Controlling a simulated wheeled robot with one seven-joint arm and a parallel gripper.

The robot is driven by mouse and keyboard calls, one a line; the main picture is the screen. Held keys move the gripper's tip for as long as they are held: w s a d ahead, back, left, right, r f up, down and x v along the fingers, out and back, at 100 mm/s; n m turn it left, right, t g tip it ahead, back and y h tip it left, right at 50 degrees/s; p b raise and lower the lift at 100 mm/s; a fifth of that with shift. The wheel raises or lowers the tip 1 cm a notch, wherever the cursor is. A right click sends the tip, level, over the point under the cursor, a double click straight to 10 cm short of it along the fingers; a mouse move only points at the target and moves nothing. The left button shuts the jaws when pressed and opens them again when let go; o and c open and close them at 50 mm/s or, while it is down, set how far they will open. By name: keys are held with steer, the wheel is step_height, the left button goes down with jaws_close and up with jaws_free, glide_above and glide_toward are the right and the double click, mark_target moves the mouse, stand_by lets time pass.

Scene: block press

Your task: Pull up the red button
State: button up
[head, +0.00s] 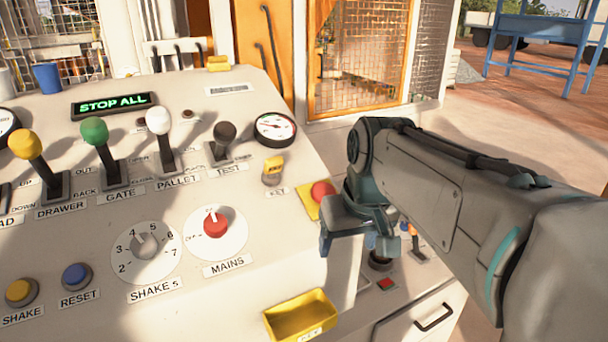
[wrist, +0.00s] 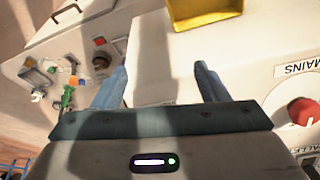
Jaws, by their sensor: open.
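The red button (head: 322,191) is a round mushroom head on a yellow plate (head: 307,200) at the right edge of the sloping control panel. My gripper (head: 357,246) is in front of it and slightly to its right in the head view, and covers part of the plate. The gripper is open, with nothing between its fingers, and it also shows in the wrist view (wrist: 160,85). I cannot make out the red button in the wrist view. The gap between gripper and button is hard to judge.
The panel carries a red MAINS knob (head: 215,226), a KEY switch (head: 273,171), a gauge (head: 276,129), several levers and a STOP ALL sign (head: 114,105). A yellow tray (head: 300,316) sits at the front. A lower panel with a flat red square (head: 386,284) lies below my gripper.

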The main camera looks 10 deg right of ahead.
mark_target(324, 188)
steer(key=w+r+n+y, duration=0.1)
steer(key=w+r, duration=0.3)
steer(key=r, duration=0.4)
steer(key=w+r+n, duration=0.2)
steer(key=w+r, duration=0.3)
steer(key=r, duration=0.2)
steer(key=shift+t, duration=0.5)
steer(key=x, duration=1.3)
steer(key=shift+s+d, duration=0.2)
steer(key=c, duration=1.4)
steer(key=shift+o, duration=0.2)
steer(key=shift+p+v, duration=0.3)
steer(key=shift+v, duration=0.55)
steer(key=o, duration=1.4)
steer(key=shift+c, duration=0.2)
steer(key=v, duration=1.3)
steer(key=shift+r, duration=0.35)
